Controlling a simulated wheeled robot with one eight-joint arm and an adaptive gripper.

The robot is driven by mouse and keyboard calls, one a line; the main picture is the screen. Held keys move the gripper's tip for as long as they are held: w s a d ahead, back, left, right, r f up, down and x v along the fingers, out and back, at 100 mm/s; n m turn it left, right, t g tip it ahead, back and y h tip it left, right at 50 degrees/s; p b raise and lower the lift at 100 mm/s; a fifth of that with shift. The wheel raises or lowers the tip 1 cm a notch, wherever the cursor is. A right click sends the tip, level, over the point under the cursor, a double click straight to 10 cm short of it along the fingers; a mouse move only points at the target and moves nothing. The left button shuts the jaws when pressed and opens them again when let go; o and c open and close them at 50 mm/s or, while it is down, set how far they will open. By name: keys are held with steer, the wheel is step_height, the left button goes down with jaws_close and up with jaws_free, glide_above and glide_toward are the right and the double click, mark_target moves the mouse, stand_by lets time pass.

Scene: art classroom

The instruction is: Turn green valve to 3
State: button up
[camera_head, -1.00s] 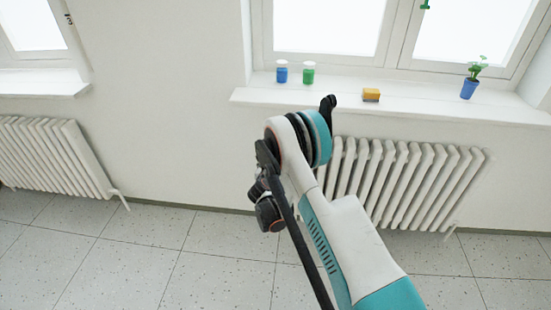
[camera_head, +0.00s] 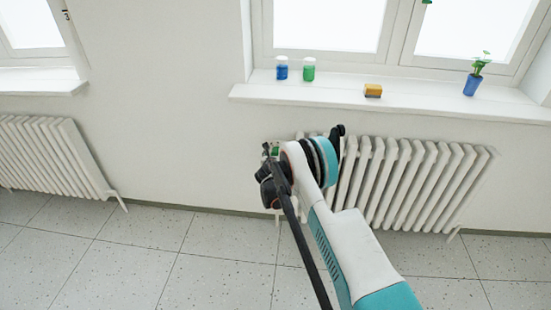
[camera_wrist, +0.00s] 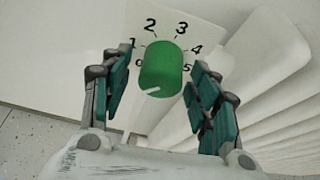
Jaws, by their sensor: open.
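The green valve (camera_wrist: 160,68) is a round knob on a pale panel with the numbers 0 to 5 around it, in the wrist view. A white mark on the knob's near edge lies at the lower left, on the side of the 0. My gripper (camera_wrist: 161,62) is open, with one teal-padded finger on each side of the valve; a gap shows on both sides. In the head view a small bit of the green valve (camera_head: 275,151) shows at the radiator's left end, beside my arm, which hides much of that area.
The white radiator (camera_head: 410,185) stands close to the right of the valve, under the windowsill (camera_head: 400,105). On the sill are a blue jar (camera_head: 281,70), a green jar (camera_head: 308,71), a yellow block (camera_head: 373,91) and a potted plant (camera_head: 472,85). Wall left of the valve is bare.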

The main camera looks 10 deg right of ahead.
steer(key=shift+w+d, duration=0.1)
steer(key=shift+w, duration=0.05)
steer(key=shift+c, duration=0.2)
steer(key=c, duration=1)
steer(key=m+y, duration=0.1)
steer(key=m, duration=0.1)
steer(key=shift+m+t+y, duration=0.3)
steer(key=shift+t+y, duration=0.1)
steer(key=shift+m+t+y, duration=0.4)
steer(key=shift+m+y, duration=0.3)
steer(key=shift+m, duration=0.6)
